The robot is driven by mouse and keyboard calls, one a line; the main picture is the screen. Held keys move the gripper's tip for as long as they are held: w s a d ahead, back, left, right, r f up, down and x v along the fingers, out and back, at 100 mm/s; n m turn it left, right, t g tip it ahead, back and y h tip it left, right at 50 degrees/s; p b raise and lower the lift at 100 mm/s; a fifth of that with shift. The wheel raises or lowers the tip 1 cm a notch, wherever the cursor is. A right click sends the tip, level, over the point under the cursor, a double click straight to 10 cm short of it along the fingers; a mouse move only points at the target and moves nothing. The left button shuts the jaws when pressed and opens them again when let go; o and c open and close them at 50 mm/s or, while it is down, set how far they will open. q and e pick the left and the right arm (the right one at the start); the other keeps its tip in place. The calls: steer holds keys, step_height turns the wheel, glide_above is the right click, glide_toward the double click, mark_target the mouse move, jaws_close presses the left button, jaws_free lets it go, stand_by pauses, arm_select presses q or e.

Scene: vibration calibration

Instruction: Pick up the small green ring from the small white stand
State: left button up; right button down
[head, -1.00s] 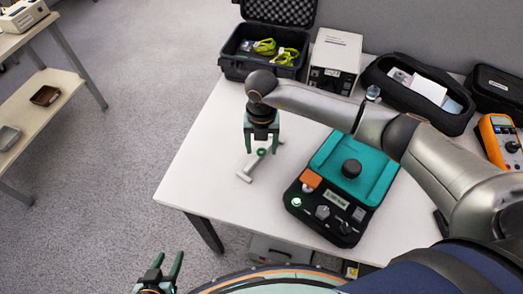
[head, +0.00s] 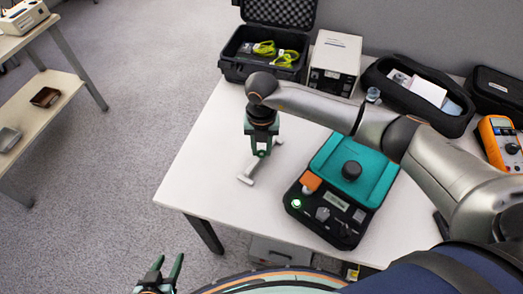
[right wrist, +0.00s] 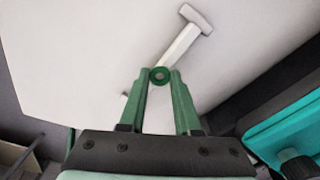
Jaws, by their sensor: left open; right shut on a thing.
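The small green ring (right wrist: 160,76) shows between the fingertips of my right gripper (right wrist: 160,73) in the right wrist view. The fingers are shut on it from both sides. In the head view the right gripper (head: 261,153) points down over the table, and the ring is a small green spot at its tips. The small white stand (head: 247,172) lies under and beside the ring; its bar and crosspiece (right wrist: 183,42) also show in the right wrist view. I cannot tell whether the ring still touches the stand. My left gripper (head: 166,272) is open and empty, low in front of the table.
A black and teal device (head: 330,208) with a black knob stands right of the stand. Behind are an open black case (head: 236,68), a white box (head: 335,55), a black pouch (head: 450,122) and an orange multimeter (head: 500,140). The table's left part (head: 200,170) is clear.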

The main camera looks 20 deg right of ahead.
mark_target(261, 152)
steer(key=shift+r, duration=0.55)
step_height(261, 152, up, 3)
steer(key=shift+w+f+p, duration=0.1)
steer(key=shift+p, duration=0.2)
steer(key=s+a+r+p, duration=0.1)
steer(key=s+a+r, duration=0.2)
steer(key=s+r, duration=0.3)
steer(key=s+a+r+p, duration=0.1)
steer(key=s+a+r, duration=0.2)
steer(key=s+r, duration=0.3)
steer(key=shift+s+a+r, duration=0.25)
steer(key=shift+s+r, duration=0.05)
steer(key=shift+r, duration=0.5)
